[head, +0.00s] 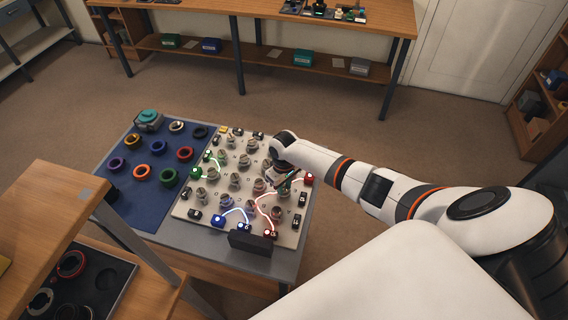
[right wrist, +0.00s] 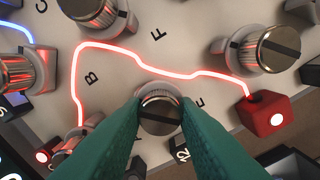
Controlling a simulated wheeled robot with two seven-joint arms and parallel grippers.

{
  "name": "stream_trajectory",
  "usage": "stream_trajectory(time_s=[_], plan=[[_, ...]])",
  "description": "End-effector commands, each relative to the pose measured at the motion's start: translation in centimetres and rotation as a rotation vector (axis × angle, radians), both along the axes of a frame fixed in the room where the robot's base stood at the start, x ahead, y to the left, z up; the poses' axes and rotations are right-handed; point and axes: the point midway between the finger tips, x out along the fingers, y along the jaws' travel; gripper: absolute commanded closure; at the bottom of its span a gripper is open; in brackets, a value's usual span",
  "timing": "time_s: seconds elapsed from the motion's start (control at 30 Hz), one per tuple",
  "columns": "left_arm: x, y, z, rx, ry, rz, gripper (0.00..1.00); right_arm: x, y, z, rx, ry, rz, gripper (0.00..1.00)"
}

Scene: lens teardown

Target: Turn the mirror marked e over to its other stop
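The mirror marked e is a round metal knob with a slotted cap (right wrist: 161,116) in the right wrist view, with the letter E printed on the board beside it. My right gripper (right wrist: 160,105) has its two teal fingers on either side of this knob, seemingly touching it. The fingers hide the knob's sides and much of its lower part. In the head view my right gripper (head: 286,184) is over the right part of the pale board (head: 215,209), and the mirror's tilt cannot be told. My left gripper is not in view.
Other slotted knobs (right wrist: 278,48) stand close by. A blue mat (head: 133,205) with several coloured rings lies left of the board. A dark block (head: 250,242) stands at the board's front edge.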

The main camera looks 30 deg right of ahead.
Motion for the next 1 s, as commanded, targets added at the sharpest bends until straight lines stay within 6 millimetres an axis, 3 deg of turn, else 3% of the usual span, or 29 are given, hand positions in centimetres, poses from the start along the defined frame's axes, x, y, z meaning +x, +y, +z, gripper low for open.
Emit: stream_trajectory(time_s=[0.03, 0.13, 0.53, 1.0], plan=[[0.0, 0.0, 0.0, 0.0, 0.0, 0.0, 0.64, 0.1, 0.0, 0.1, 0.0, -0.002, -0.001, 0.65], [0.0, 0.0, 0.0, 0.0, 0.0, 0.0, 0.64, 0.1, 0.0, 0.1, 0.0, -0.002, -0.001, 0.51], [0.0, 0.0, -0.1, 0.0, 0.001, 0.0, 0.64, 0.1, 0.0, 0.9, 0.001, -0.002, 0.001, 0.51], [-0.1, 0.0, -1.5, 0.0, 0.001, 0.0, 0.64, 0.1, -0.1, 9.8, 0.0, -0.005, 0.001, 0.51]])
